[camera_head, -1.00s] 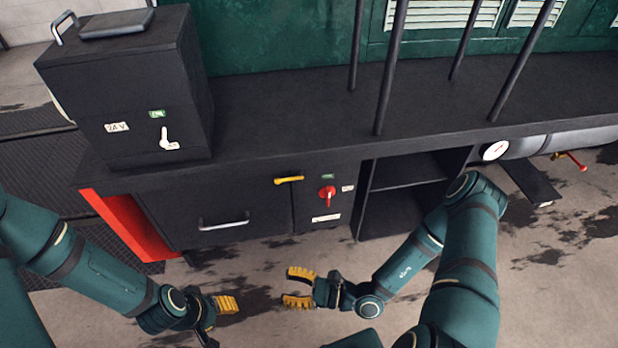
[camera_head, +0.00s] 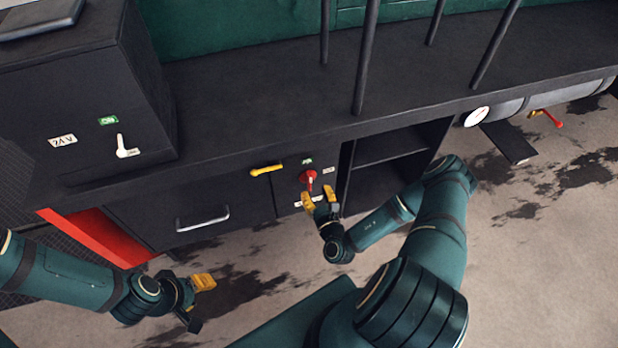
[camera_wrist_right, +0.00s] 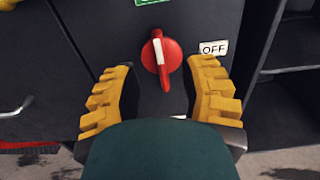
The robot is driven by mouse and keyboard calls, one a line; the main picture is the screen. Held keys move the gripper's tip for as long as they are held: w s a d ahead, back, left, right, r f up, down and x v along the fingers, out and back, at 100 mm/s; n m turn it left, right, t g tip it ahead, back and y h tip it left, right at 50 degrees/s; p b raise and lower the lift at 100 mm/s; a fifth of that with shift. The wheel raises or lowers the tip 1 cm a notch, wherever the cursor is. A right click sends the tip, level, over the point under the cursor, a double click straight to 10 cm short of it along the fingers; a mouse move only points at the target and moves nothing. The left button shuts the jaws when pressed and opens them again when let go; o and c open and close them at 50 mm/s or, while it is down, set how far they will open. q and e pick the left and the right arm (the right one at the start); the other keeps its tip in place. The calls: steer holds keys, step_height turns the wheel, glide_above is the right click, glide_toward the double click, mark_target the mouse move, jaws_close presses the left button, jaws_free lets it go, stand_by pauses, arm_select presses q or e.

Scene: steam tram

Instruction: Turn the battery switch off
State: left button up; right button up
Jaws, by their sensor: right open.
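A red rotary switch (camera_head: 308,180) with a white stripe on its handle sits on the dark cabinet front. In the right wrist view the switch (camera_wrist_right: 161,55) has its stripe pointing roughly up, towards a green label (camera_wrist_right: 150,2) that is partly cut off. An "OFF" label (camera_wrist_right: 213,48) is to its right. My right gripper (camera_head: 320,197) is open just in front of and below the switch; in the wrist view its yellow fingers stand on either side, with no clear contact. My left gripper (camera_head: 198,292) hangs low at left, away from the cabinet; its opening is unclear.
A yellow handle (camera_head: 266,170) is left of the switch, above a drawer with a metal handle (camera_head: 203,219). Open shelves (camera_head: 390,158) are right of the switch.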

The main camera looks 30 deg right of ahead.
mark_target(311, 180)
steer(key=b+x, duration=0.1)
steer(key=x, duration=0.5)
steer(key=shift+w, duration=0.25)
jaws_close()
